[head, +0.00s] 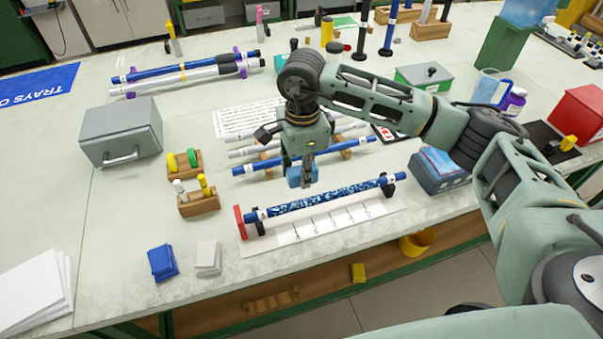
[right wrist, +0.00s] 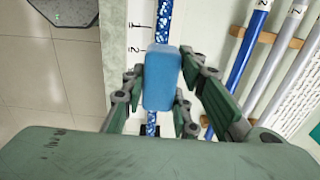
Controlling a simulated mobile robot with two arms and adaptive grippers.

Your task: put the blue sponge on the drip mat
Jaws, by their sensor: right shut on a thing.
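The blue sponge (head: 301,177) is a small light-blue block held in my right gripper (head: 307,163), above the bench and just behind the speckled blue rod. In the right wrist view the sponge (right wrist: 162,77) sits between the two fingers of the right gripper (right wrist: 163,85), which are shut on its sides. It hides part of the speckled rod below it. A dark flat mat (head: 541,134), which looks like the drip mat, lies at the right of the bench, partly behind my right arm. My left gripper is not in view.
The speckled blue rod (head: 330,199) lies on supports over a marked white sheet (head: 345,219). Blue and grey rods lie behind it. A folded blue cloth (head: 162,262) and a pale one (head: 208,257) lie at the front left. A red box (head: 579,112) stands beside the dark mat.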

